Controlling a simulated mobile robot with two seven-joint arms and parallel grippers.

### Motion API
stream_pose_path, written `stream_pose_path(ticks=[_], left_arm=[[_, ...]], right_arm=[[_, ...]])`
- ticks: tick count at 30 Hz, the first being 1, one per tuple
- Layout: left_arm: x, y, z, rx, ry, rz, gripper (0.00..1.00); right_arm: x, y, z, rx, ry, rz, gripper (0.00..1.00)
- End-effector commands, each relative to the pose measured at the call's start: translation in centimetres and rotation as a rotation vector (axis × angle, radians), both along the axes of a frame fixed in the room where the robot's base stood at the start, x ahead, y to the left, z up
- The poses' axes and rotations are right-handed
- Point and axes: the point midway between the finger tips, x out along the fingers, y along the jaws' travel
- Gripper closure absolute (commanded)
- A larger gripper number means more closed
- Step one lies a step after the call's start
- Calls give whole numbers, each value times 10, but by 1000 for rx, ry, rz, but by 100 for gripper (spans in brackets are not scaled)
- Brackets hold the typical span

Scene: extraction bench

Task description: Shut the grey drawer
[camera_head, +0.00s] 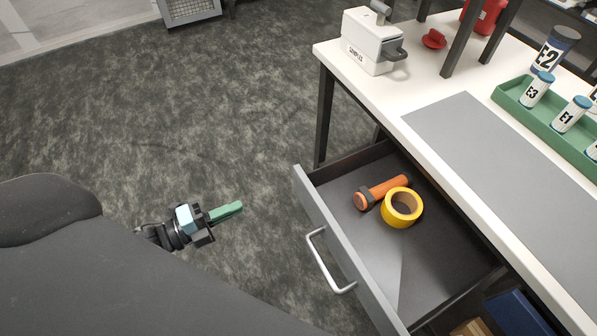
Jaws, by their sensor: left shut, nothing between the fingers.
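The grey drawer (346,255) stands pulled out from under the white bench, with its front panel toward the lower left. A silver bar handle (322,264) is on the outer face of its front. An orange and black flashlight (383,191) and a yellow tape roll (402,208) lie inside it. My left gripper (236,208), with green fingers, is shut and empty. It shows over the floor to the left of the drawer front, apart from the handle. My right gripper is not in view.
The white bench (449,165) carries a grey mat (500,168), a white sample box (369,48), a red knob-like object (433,39) and a green rack (560,122) with labelled tubes. A dark bench leg (323,115) stands behind the drawer. The carpet left of the drawer is clear.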

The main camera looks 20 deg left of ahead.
Motion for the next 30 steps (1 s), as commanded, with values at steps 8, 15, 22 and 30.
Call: stream_pose_path(ticks=[8, 15, 22, 30], left_arm=[[7, 4, 9, 41, -64, -26, 100], [23, -7, 9, 39, -65, -26, 100], [53, -31, 9, 39, -64, -25, 100], [89, -59, 10, 37, -63, -25, 100]], right_arm=[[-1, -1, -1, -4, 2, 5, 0], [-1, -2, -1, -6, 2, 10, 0], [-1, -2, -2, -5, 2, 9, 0], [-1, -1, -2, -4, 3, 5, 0]])
